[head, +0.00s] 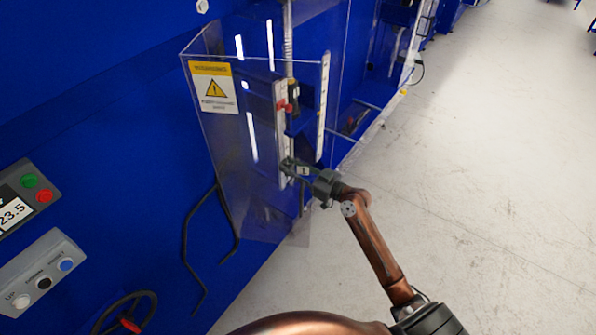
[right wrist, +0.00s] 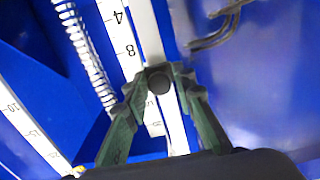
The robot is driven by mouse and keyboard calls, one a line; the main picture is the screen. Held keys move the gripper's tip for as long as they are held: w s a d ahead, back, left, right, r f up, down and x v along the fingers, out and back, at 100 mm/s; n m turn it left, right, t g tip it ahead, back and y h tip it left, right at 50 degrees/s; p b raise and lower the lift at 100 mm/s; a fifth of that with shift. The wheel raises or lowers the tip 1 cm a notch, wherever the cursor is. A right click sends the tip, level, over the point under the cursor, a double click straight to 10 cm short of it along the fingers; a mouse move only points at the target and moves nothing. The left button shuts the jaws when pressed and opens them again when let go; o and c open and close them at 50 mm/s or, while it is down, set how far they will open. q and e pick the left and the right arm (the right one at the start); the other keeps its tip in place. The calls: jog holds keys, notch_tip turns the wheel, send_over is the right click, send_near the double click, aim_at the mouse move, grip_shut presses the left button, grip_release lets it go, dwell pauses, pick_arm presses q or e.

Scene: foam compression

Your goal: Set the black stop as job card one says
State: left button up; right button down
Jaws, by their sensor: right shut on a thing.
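The black stop shows in the right wrist view as a dark round knob (right wrist: 159,80) in front of a white scale strip (right wrist: 121,40) with the numbers 4 and 8. My right gripper (right wrist: 160,82) has its two green-grey fingers closed on either side of this knob. In the head view my right gripper (head: 289,168) is at the lower part of the upright rail, behind the clear guard's open side, and it hides the stop there. A red stop (head: 284,105) sits higher on the same rail. My left gripper is not in view. I see no job card that I can read.
A clear guard (head: 215,150) with a yellow warning sign (head: 214,88) encloses the rail on the left. A spring (right wrist: 85,55) runs beside the scale. A display (head: 15,212), a button box (head: 40,275) and a handwheel (head: 128,314) are at lower left. Floor at right is clear.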

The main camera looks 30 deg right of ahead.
jog(key=shift+r, duration=0.25)
jog(key=c, duration=1.8)
grip_release()
jog(key=shift+s+d, duration=0.1)
jog(key=shift+s, duration=0.1)
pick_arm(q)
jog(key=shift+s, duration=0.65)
pick_arm(e)
jog(key=v, duration=1.1)
jog(key=shift+s+d, duration=0.15)
jog(key=shift+s, duration=0.1)
jog(key=shift+f, duration=0.1)
